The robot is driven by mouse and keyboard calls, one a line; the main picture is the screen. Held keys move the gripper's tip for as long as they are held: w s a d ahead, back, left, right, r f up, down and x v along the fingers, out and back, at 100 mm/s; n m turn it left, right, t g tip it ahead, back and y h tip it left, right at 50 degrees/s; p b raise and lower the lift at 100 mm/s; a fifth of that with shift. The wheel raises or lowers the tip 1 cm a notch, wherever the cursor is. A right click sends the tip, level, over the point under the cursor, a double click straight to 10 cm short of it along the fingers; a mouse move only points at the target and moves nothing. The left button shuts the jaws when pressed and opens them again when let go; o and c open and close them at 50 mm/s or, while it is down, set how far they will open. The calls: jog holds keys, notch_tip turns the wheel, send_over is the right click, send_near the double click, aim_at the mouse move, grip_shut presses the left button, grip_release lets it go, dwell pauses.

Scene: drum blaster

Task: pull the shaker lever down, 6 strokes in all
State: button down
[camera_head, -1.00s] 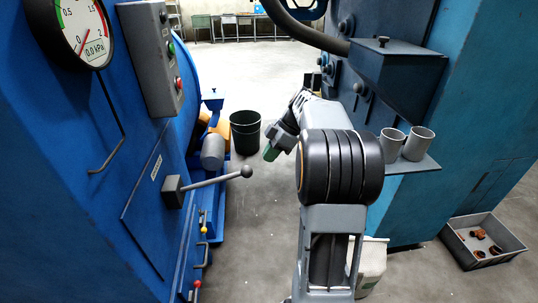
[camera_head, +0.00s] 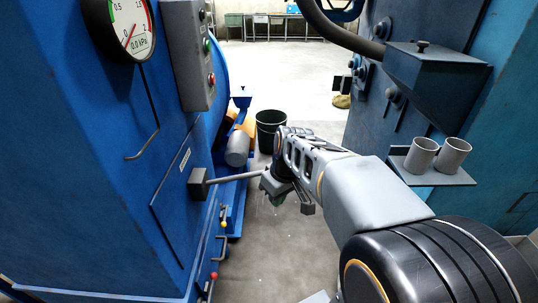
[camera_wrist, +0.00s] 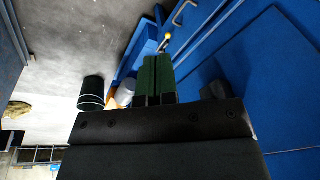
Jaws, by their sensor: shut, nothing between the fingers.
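The shaker lever (camera_head: 235,176) is a grey rod that sticks out from a dark square pivot block (camera_head: 198,184) on the blue machine's side. It slopes slightly up to the right. Its knob end is hidden behind my gripper (camera_head: 276,200) in the head view. My gripper is at the lever's outer end, with its green fingertips pointing down; I cannot tell whether it touches the rod. In the wrist view the green fingers (camera_wrist: 157,76) are pressed together and empty. A dark block, likely the pivot (camera_wrist: 212,80), shows right of them; the rod itself is not visible there.
The blue machine (camera_head: 120,200) stands close on the left, with a pressure gauge (camera_head: 130,28) and a button box (camera_head: 190,50). A black bin (camera_head: 268,130) stands on the floor beyond. A shelf with two grey cups (camera_head: 421,155) juts out on the right. The aisle floor between is clear.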

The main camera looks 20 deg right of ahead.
jog(key=s+a+f+m+t+h, duration=0.1)
jog(key=s+a+f+m, duration=0.1)
jog(key=s+a+m, duration=0.1)
jog(key=shift+s+a+f+h, duration=0.35)
jog(key=shift+s+a, duration=0.15)
jog(key=shift+s, duration=0.9)
jog(key=shift+a, duration=0.1)
